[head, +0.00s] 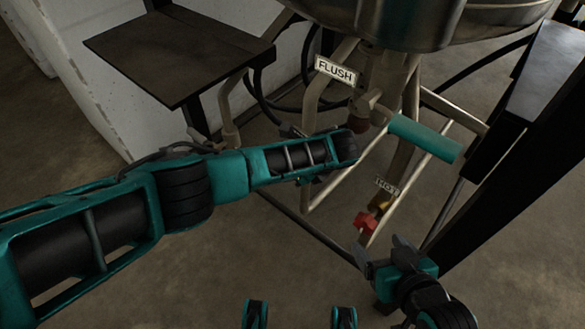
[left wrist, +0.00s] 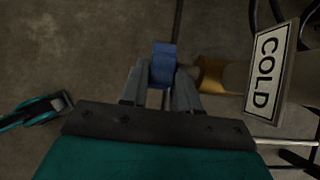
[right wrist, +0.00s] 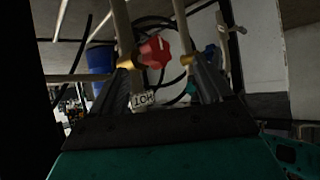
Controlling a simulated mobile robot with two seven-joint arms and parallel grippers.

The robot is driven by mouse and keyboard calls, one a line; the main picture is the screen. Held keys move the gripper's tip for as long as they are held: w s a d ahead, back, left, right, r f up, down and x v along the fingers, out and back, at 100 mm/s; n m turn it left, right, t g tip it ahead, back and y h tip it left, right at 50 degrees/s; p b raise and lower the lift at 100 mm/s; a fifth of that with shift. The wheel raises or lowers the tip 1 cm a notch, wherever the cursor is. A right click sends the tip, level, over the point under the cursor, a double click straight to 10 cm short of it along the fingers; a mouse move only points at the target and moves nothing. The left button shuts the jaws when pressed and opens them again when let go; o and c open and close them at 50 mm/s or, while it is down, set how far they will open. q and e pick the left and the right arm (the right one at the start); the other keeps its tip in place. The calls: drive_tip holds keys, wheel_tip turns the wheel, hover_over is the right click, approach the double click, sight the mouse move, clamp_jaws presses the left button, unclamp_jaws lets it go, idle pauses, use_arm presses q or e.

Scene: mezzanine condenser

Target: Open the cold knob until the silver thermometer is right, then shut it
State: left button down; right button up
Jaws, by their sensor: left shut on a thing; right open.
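The cold knob (left wrist: 163,62) is blue and sits on a brass stem beside a COLD label (left wrist: 266,70) in the left wrist view. My left gripper (left wrist: 161,88) is shut on it, one finger on each side. In the head view my left forearm hides that knob and gripper. A red knob (head: 367,221) with a HOT label (right wrist: 144,98) is on a nearby pipe. My right gripper (head: 384,250) is open just below it in the head view; the red knob (right wrist: 153,50) shows between the fingertips in the right wrist view, not gripped. I cannot make out the silver thermometer.
A steel vessel (head: 390,22) hangs above the pipes. A FLUSH label (head: 335,70) and a teal cylindrical handle (head: 425,138) are below it. A dark shelf (head: 180,52) stands at the upper left. Dark posts (head: 535,100) stand at the right. The concrete floor (head: 230,270) in front is bare.

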idle(0.3)
use_arm(q)
drive_tip(key=c, duration=0.9)
unclamp_jaws()
drive_tip(key=shift+s+d+r, duration=0.1)
drive_tip(key=shift+d+r, duration=0.05)
drive_tip(key=shift+r, duration=0.1)
drive_tip(key=p+v, duration=0.3)
drive_tip(key=v, duration=0.4)
